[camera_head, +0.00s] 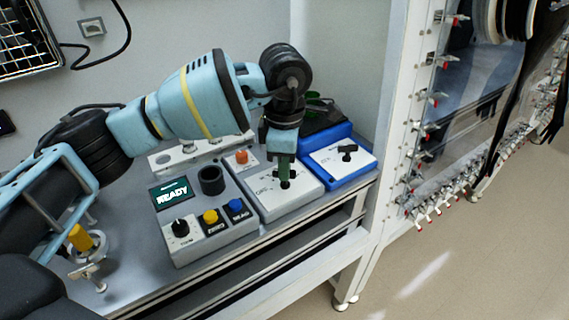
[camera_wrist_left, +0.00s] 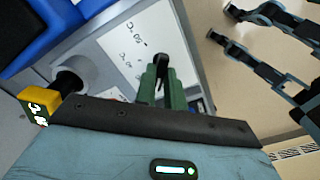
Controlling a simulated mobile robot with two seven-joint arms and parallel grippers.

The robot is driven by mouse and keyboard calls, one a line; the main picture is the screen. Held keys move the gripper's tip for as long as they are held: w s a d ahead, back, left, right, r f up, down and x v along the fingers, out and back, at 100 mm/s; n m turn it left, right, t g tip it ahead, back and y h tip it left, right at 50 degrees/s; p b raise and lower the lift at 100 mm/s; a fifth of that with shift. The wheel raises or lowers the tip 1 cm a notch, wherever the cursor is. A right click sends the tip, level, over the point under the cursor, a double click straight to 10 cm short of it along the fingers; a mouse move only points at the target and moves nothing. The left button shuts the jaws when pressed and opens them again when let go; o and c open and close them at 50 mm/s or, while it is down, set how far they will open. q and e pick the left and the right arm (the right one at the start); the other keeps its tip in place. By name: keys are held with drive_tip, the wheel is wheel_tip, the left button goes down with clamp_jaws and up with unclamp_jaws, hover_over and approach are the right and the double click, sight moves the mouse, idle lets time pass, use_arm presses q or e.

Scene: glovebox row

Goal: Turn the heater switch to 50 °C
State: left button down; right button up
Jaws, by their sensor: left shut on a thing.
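The heater switch is a black knob on the white top of the middle box (camera_head: 290,201). In the left wrist view the same knob (camera_wrist_left: 160,66) stands between the green finger pads, with small dark labels on the white face (camera_wrist_left: 122,38) beside it. My left gripper (camera_head: 283,172) comes down from above and is shut on the knob. In the left wrist view its fingers (camera_wrist_left: 162,88) hide part of the knob. The labels are too small and tilted for me to read which mark the knob points at.
Left of the switch box stands a grey control box (camera_head: 212,240) with a READY screen (camera_head: 172,194), a black knob and yellow and blue buttons. Right of it is a blue box (camera_head: 339,181) with another black knob (camera_head: 347,152). A white frame post (camera_head: 388,110) rises at the right.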

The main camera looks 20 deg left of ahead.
use_arm(q)
drive_tip(key=shift+m, duration=1.2)
drive_tip(key=c, duration=1.5)
unclamp_jaws()
drive_tip(key=shift+r, duration=3.9)
drive_tip(key=shift+s+f, duration=0.1)
